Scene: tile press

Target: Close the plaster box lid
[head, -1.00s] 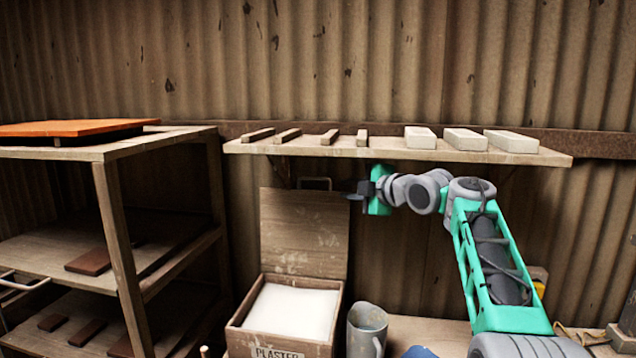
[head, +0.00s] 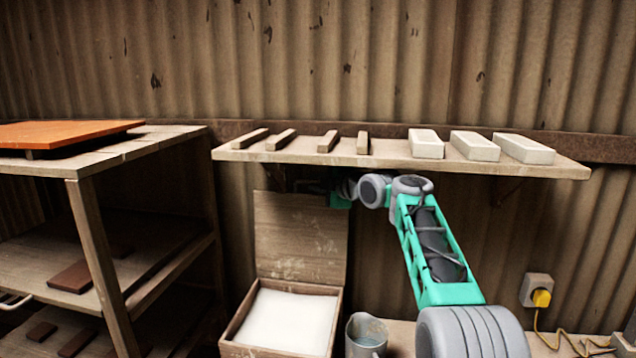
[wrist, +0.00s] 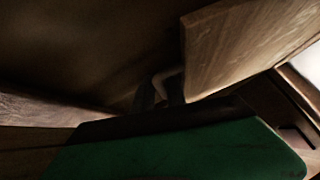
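The plaster box (head: 238,318) is a wooden box at the lower middle of the head view, filled with white plaster (head: 290,320). Its lid (head: 300,240) is open and stands upright at the back of the box. My gripper (head: 318,187) is at the lid's top edge, below the shelf, and its fingertips are hard to make out in the shadow. In the wrist view the lid (wrist: 245,45) slants across the upper right, close to my dark fingers (wrist: 160,98). The dark picture does not show whether they are apart or closed on anything.
A wall shelf (head: 390,153) with wooden strips and pale blocks hangs just above my gripper. A grey metal jug (head: 366,338) stands right of the box. A wooden rack (head: 95,250) is on the left. A socket with a yellow plug (head: 541,297) is at the right.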

